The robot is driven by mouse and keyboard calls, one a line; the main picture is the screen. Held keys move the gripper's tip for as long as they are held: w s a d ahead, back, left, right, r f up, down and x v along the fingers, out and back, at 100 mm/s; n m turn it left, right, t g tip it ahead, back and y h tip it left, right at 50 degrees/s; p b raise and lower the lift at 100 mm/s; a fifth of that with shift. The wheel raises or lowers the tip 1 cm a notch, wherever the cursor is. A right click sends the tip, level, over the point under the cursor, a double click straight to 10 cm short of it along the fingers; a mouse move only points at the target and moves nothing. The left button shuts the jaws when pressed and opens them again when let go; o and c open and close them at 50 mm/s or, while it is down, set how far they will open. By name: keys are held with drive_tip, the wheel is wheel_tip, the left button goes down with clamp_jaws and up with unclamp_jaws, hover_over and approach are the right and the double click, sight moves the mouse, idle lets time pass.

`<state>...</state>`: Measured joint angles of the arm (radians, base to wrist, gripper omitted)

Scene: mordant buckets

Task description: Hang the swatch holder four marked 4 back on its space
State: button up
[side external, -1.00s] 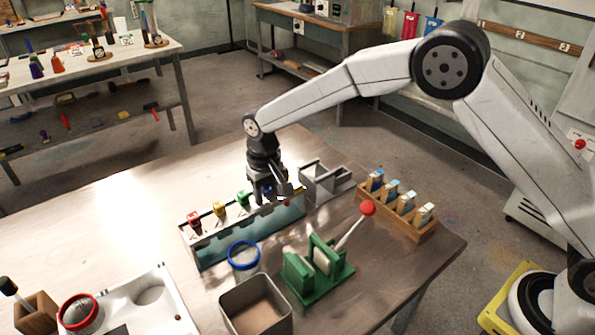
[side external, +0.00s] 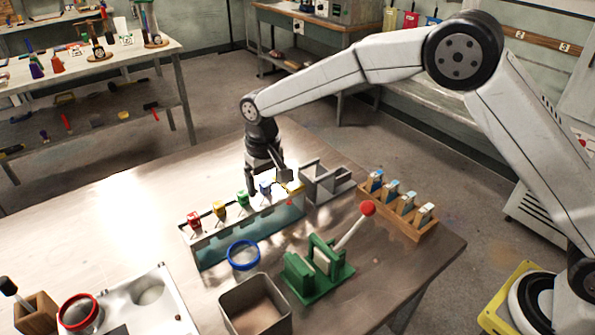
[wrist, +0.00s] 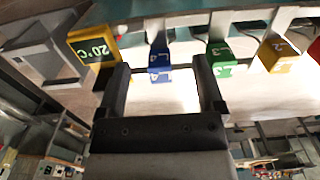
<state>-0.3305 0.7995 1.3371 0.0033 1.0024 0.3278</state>
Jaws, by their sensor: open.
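The blue swatch holder four, marked 4 (wrist: 160,72), hangs at the trough (side external: 215,252) between the green holder 3 (wrist: 222,62) and the yellow 20°C tag (wrist: 92,46). It lines up with the other holders. In the side external view the blue holder (side external: 265,189) is partly behind my gripper. My gripper (side external: 267,184) is open just above it. In the wrist view its two fingers stand apart on either side of the blue tag, with light gaps between. The holder's lower part is hidden by the trough wall.
Yellow (side external: 219,208) and red (side external: 193,219) holders hang to the left. A grey divided bin (side external: 328,184) stands close right, beside a wooden rack (side external: 400,215). A green press with a red-knobbed lever (side external: 367,208), a blue ring (side external: 243,254) and a square bin (side external: 256,308) stand in front.

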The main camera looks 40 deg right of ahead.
drive_tip(key=shift+r, duration=2.3)
drive_tip(key=shift+s, duration=0.1)
drive_tip(key=s+d+m, duration=0.1)
drive_tip(key=s+m, duration=0.1)
drive_tip(key=s, duration=0.4)
drive_tip(key=s+d+f+m+g, duration=0.1)
drive_tip(key=s+d+m, duration=0.1)
drive_tip(key=s, duration=0.3)
drive_tip(key=s+d+m+g, duration=0.1)
drive_tip(key=s+d+m, duration=0.1)
drive_tip(key=s, duration=0.4)
drive_tip(key=shift+s+d+f+y, duration=0.1)
drive_tip(key=shift+s+f+y, duration=0.2)
drive_tip(key=shift+s+f, duration=0.05)
drive_tip(key=s+d+f+n+t, duration=0.2)
drive_tip(key=s+d+n+t, duration=0.2)
drive_tip(key=d, duration=0.9)
drive_tip(key=shift+s+n+t, duration=0.3)
drive_tip(key=shift+s+n, duration=0.7)
drive_tip(key=shift+s, duration=0.15)
drive_tip(key=shift+a, duration=0.1)
